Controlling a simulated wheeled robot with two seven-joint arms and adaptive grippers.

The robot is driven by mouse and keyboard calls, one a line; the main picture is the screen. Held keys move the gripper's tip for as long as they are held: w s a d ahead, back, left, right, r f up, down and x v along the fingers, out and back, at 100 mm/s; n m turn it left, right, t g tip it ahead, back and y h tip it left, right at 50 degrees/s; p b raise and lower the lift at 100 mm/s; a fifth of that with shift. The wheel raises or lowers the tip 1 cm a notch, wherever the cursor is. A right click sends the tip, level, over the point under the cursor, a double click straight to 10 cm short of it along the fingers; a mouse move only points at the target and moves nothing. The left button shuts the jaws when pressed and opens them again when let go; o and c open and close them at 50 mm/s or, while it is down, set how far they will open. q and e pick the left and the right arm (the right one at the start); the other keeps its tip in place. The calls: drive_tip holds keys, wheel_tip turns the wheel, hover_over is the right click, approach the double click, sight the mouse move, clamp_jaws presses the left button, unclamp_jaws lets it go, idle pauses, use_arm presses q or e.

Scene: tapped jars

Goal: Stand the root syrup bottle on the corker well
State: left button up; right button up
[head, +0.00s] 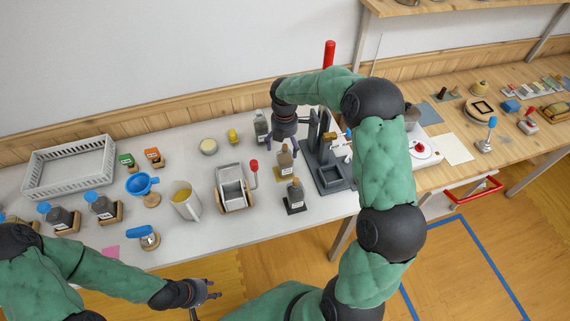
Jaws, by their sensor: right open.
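Three dark bottles with pale labels stand near the corker: a rear bottle (261,128), a middle bottle (285,166) on a tan base, and a front bottle (295,194) on a dark base. The labels are too small to read, so I cannot tell which is root syrup. The dark grey corker has a red lever (329,54) and a low well (331,177), which looks empty. My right gripper (283,147) is open, pointing down above and behind the middle bottle, apparently holding nothing. My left gripper (207,301) is open and empty off the table's front edge.
A metal hopper box (231,187), a jug (186,204), a blue funnel (142,184) and a white basket (70,167) stand left of the bottles. My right arm hides part of the corker and the right-hand table.

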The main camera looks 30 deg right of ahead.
sight(285, 154)
drive_tip(key=f, duration=0.3)
drive_tip(key=f+b, duration=0.1)
drive_tip(key=shift+s+f, duration=0.3)
drive_tip(key=shift+s, duration=0.05)
drive_tip(key=shift+f, duration=0.35)
drive_tip(key=shift+r, duration=0.1)
drive_tip(key=c, duration=1.7)
